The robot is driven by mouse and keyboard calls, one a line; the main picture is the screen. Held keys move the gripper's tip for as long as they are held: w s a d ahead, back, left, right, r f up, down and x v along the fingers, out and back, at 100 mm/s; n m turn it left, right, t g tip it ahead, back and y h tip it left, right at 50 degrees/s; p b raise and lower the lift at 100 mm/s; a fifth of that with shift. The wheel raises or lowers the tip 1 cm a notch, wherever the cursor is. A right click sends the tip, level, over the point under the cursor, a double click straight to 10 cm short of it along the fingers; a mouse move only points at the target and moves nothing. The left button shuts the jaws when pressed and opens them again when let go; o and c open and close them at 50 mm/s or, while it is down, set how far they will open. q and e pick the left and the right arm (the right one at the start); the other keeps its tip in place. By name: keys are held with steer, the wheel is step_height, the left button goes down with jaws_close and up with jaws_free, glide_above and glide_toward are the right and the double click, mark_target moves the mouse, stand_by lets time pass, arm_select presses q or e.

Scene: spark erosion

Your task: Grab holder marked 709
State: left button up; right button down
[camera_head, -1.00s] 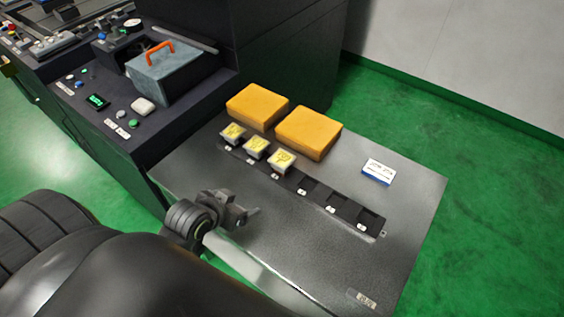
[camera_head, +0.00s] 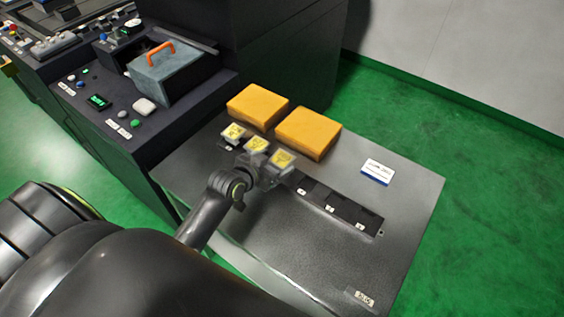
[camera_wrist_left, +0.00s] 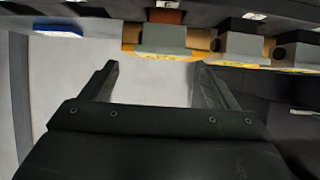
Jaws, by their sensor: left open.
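Three small holders with yellow-marked tops sit in the black rack (camera_head: 332,205): left (camera_head: 233,133), middle (camera_head: 256,145) and right (camera_head: 282,159). Their markings are too small to read, so I cannot tell which is 709. My left gripper (camera_head: 270,168) is open at the front of the rack, overlapping the middle and right holders in the head view. In the left wrist view my open fingers (camera_wrist_left: 154,70) are empty, and one grey holder (camera_wrist_left: 162,42) lies just beyond the gap between them. Two more holders stand to its right. My right gripper is not in view.
Two orange blocks (camera_head: 257,106) (camera_head: 308,133) stand behind the rack on the grey table (camera_head: 300,255). A small blue-and-white box (camera_head: 377,172) lies to the right. The dark machine (camera_head: 190,130) borders the table's left. The rack's right slots are empty.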

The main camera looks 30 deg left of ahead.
mark_target(282, 159)
arm_select(q)
steer(key=shift+p+x, duration=0.55)
steer(key=shift+x, duration=3.2)
steer(key=shift+s+a+f, duration=0.1)
steer(key=shift+f, duration=0.1)
steer(key=c, duration=1.4)
steer(key=shift+r, duration=0.1)
steer(key=shift+c, duration=0.6)
